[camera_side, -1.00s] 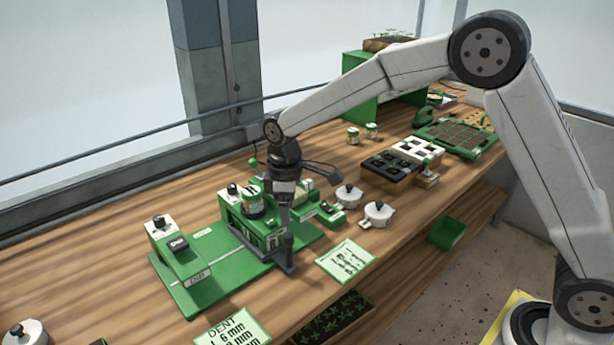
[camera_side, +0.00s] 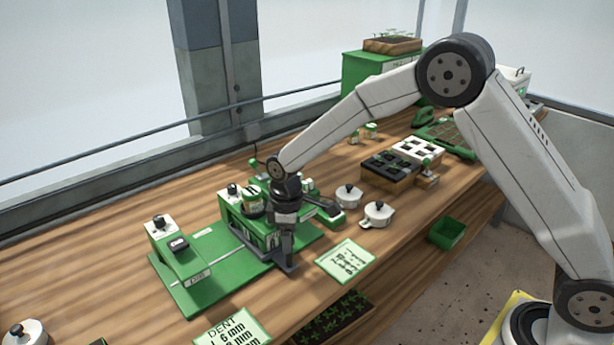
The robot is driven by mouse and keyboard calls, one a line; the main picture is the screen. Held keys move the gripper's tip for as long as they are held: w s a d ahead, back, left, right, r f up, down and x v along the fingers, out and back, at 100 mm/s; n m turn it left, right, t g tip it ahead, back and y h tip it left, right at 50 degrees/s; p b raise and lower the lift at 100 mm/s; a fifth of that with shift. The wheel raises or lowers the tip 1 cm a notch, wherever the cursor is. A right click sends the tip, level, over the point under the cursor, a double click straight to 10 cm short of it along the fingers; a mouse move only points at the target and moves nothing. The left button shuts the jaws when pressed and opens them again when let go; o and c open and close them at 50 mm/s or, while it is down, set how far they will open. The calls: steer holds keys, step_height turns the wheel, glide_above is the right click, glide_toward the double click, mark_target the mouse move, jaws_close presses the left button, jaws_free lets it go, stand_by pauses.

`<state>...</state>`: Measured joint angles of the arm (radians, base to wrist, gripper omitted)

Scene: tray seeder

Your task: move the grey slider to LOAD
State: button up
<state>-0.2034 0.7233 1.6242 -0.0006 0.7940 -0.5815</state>
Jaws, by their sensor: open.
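The green seeder base plate (camera_side: 209,291) lies on the bench. A dark grey slider (camera_side: 246,243), seen as a low bar, runs along the left and front foot of the green housing on the plate's right half. A white-topped green block (camera_side: 180,259) stands at the plate's left end; the small label on its front is hard to read. My gripper (camera_side: 287,254) points down at the slider's near right end, by the housing's front corner. Its jaws are open, but I cannot tell whether they straddle the slider. My gripper hides part of the housing.
A green-edged card (camera_side: 346,260) lies just right of my gripper, near the bench edge. Black and white cell trays (camera_side: 389,165) stand farther back.

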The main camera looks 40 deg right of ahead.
steer(key=shift+f, duration=0.15)
jaws_close()
stand_by(1.4)
